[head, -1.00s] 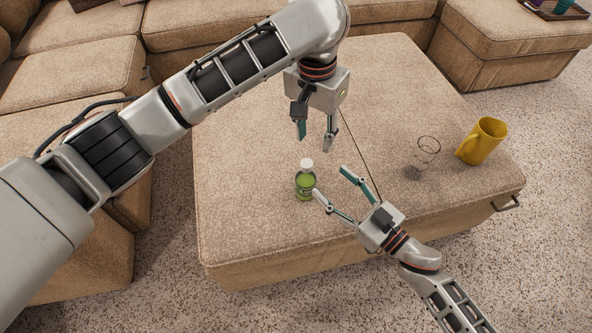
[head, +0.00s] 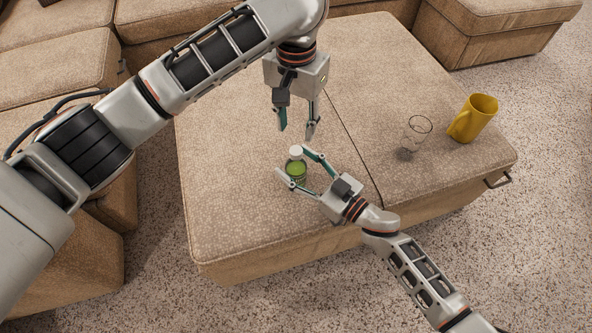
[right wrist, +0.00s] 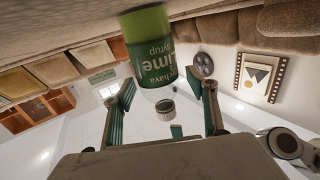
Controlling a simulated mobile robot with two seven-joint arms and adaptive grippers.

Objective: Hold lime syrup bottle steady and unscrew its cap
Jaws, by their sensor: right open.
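The lime syrup bottle (head: 297,171), green with a white cap (head: 296,151), stands upright on the beige ottoman. My right gripper (head: 292,165) is open, with one finger on each side of the bottle. In the right wrist view the green bottle (right wrist: 150,50) with its label appears upside down between and beyond the open fingers (right wrist: 167,112). I cannot tell whether either finger touches it. My left gripper (head: 296,133) points down above the bottle, its fingers apart and nothing between them, a little above the cap.
The ottoman (head: 240,225) is the work surface. A sofa (head: 55,75) runs along the left and back. The ottoman's left part is clear.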

